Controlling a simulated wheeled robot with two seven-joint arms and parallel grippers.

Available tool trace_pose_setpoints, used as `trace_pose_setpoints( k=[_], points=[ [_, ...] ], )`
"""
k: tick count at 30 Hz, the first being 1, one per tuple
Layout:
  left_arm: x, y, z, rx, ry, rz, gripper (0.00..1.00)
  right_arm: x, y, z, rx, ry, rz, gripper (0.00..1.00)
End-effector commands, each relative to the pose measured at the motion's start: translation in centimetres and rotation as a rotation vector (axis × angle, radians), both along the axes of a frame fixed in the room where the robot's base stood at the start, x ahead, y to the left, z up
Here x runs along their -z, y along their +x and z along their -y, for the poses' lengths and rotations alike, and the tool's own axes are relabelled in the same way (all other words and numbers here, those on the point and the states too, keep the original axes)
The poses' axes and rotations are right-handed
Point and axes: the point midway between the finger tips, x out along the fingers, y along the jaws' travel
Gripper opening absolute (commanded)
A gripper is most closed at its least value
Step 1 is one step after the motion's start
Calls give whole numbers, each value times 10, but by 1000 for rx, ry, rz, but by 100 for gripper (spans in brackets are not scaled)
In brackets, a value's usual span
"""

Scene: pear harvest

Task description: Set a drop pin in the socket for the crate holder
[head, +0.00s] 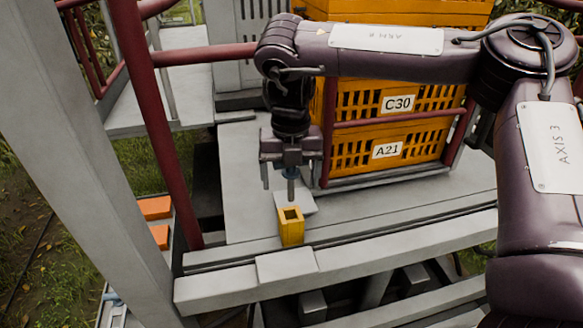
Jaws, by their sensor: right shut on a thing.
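My right gripper (290,172) hangs from the right arm and points down. It is shut on a drop pin (291,190), a slim grey shaft with a bluish upper part, held upright. The yellow square socket (291,228) stands on the grey deck edge with a dark square opening in its top. The pin's lower end shows just above the socket opening in the picture; I cannot tell the exact gap or alignment. My left gripper is not in view.
Orange crates (395,115) marked C30 and A21 stand behind, inside a dark red rail frame. A dark red post (155,125) rises at the left beside a wide grey beam (75,150). Bare deck (400,197) lies right of the socket. Orange blocks (155,208) sit lower left.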

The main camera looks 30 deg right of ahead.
Motion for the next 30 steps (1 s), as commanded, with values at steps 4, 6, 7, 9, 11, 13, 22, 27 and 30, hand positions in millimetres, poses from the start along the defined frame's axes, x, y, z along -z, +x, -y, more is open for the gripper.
trace_pose_setpoints(
  k=[4, 6, 7, 9, 11, 13, 22, 27, 30],
  points=[
    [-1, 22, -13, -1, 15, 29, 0, 11, 0, 0, 1, 1, -3, 56],
    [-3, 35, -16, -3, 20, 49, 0, 16, 0, 0, 1, 1, -2, 56],
    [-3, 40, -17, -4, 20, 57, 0, 18, 0, 0, 1, 1, -2, 56],
    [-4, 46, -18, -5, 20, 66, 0, 23, -1, 0, 1, 2, -1, 56],
    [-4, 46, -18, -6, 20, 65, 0, 28, 0, 0, 1, 1, -2, 56],
    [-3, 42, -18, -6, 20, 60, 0, 32, 0, 0, 1, 2, -1, 56],
    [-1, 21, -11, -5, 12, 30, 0, 54, -1, 0, 2, 1, -3, 56],
    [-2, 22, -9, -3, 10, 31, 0, 65, 0, 0, 1, 1, -2, 56],
    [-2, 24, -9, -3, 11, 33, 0, 72, 0, 0, 2, 1, -1, 56]
  ],
)
